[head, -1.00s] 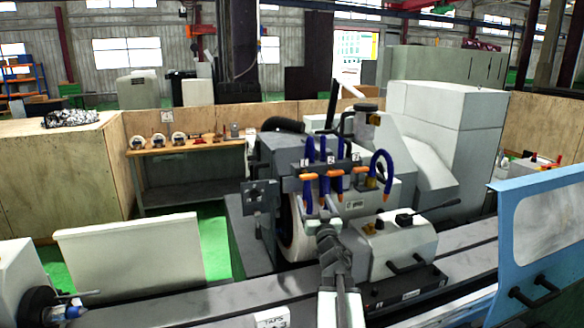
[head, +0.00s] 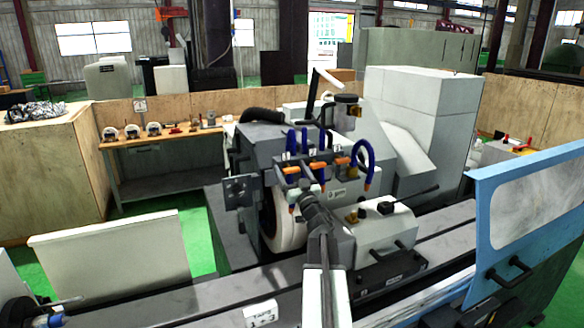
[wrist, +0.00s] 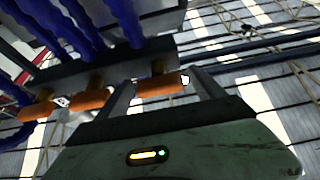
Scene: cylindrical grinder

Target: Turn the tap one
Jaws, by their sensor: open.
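The coolant manifold on the grinder carries three orange tap handles in a row under small number plates. In the head view they are the left tap (head: 292,169), the middle tap (head: 317,165) and the right tap (head: 342,161). My gripper (head: 308,192) is just below the left and middle taps. In the wrist view my open gripper (wrist: 163,82) has the end tap of the row (wrist: 160,86) showing between its fingers. Two other orange taps (wrist: 90,99) are left of it. I cannot tell whether the fingers touch the tap, and the numbers are too small to read.
Blue hoses (head: 365,165) hang close around the taps. A blue guard (head: 525,215) stands at the far right.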

